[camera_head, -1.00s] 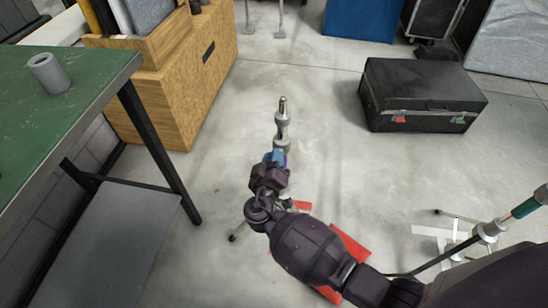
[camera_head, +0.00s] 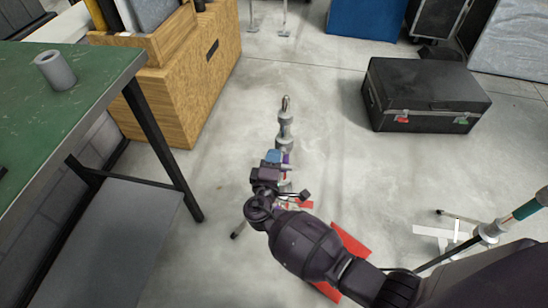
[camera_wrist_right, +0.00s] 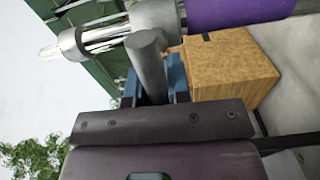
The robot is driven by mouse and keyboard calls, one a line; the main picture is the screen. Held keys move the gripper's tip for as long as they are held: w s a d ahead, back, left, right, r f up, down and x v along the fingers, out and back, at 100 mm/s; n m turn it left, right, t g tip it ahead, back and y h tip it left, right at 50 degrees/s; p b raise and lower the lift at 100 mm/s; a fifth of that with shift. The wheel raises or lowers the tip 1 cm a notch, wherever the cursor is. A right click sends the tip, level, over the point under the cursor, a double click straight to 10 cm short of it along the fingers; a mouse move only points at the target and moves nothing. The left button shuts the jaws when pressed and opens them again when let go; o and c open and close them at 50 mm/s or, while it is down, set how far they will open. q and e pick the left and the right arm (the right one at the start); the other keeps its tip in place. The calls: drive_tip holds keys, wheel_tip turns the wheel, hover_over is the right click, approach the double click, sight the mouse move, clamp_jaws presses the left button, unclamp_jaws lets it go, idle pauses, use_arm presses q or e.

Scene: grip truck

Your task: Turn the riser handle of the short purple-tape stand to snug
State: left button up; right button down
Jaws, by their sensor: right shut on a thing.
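The short stand shows its silver column and collar (camera_head: 285,122) in the head view, upright on the floor, with purple tape (camera_head: 286,159) lower down, partly hidden by my arm. My right gripper (camera_head: 275,158) is at the column beside the tape. In the right wrist view, a grey riser handle (camera_wrist_right: 147,62) runs down from the collar between the blue fingers of my right gripper (camera_wrist_right: 154,90), which is shut on it. The purple tape also shows in that view (camera_wrist_right: 238,10). The stand's lower part is mostly hidden. My left gripper is not in view.
A green table (camera_head: 100,95) with a grey cylinder (camera_head: 55,70) stands at the left. A wooden crate (camera_head: 190,85) is behind it. A black case (camera_head: 425,95) sits at the right. Another stand (camera_head: 490,232) with a green band is at lower right. Red pieces (camera_head: 350,240) lie under my arm.

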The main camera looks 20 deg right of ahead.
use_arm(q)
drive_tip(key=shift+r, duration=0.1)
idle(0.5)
use_arm(e)
drive_tip(key=c, duration=1.1)
unclamp_jaws()
drive_tip(key=shift+o, duration=0.2)
